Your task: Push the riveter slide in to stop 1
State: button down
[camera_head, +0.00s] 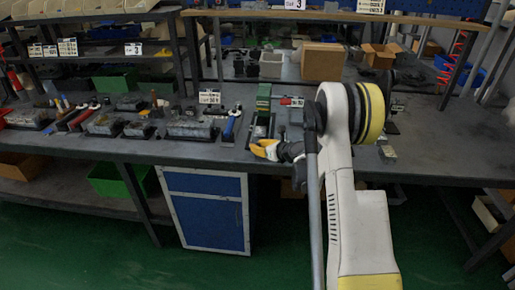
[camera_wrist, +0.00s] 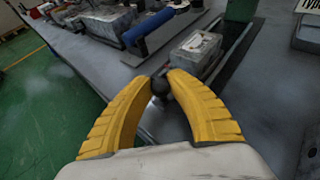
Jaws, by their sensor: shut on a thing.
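The riveter shows in the head view as a green upright block (camera_head: 264,98) at the back of a dark base. In the wrist view, its slide (camera_wrist: 199,50) is a worn grey metal block on a dark rail, with a dark round knob (camera_wrist: 160,87) at its near end. My gripper (camera_wrist: 167,82) has its yellow fingers closed around this knob. In the head view, my gripper (camera_head: 264,149) is at the front end of the riveter near the bench edge, and it hides the knob. The stop marks cannot be made out.
A blue-handled tool (camera_head: 230,124) lies left of the riveter; it also shows in the wrist view (camera_wrist: 148,28). Several grey valve blocks (camera_head: 188,129) stand further left on the bench (camera_head: 215,152). A cardboard box (camera_head: 322,62) stands behind. A small block (camera_head: 387,153) lies right of my arm.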

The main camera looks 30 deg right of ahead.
aim_at(262, 129)
jog(key=w+d, duration=0.2)
jog(key=w, duration=0.1)
jog(key=w+d, duration=0.2)
jog(key=w, duration=0.1)
jog(key=w+d, duration=0.2)
jog(key=w, duration=0.1)
jog(key=shift+w+d+r, duration=0.15)
jog(key=shift+w+r, duration=0.1)
jog(key=c, duration=1.7)
grip_release()
jog(key=o, duration=0.4)
jog(key=shift+s+r, duration=0.15)
jog(key=shift+s, duration=0.05)
jog(key=v, duration=1.1)
jog(key=shift+s, duration=0.4)
